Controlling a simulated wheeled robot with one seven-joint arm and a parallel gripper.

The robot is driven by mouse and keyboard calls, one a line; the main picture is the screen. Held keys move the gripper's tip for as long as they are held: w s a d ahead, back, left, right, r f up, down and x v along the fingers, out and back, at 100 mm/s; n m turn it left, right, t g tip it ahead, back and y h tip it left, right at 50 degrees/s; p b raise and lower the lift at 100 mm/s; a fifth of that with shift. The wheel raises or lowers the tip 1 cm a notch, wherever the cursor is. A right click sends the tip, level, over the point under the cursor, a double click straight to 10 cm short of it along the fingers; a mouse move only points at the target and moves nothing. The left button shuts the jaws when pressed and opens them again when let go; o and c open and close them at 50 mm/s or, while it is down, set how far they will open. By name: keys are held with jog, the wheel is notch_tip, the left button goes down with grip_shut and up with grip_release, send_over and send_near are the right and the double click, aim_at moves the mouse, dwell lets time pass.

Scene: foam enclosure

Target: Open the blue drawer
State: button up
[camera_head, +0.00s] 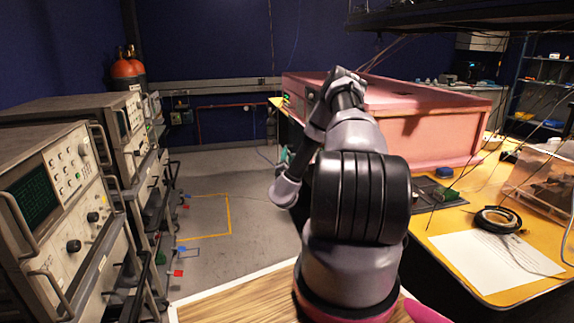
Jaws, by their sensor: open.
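I cannot make out a blue drawer in this view. My arm rises through the middle of the picture, bends at the top, and a grey link hangs down on its left side. I cannot make out the gripper's fingers. A small teal patch (283,155) shows beside the arm, partly hidden, and I cannot tell what it is. Small blue pieces (183,250) stick out low at the side of the instrument stack on the left, too small to identify.
Grey instruments (60,190) line the left. A large pink enclosure (430,125) stands on the yellow table (470,255) at right, with a black tape roll (499,219) and white paper (490,262). The grey floor (225,180) is open between. An orange cylinder (127,68) stands at the back left.

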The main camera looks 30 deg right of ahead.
jog(key=v, duration=0.7)
dwell(0.3)
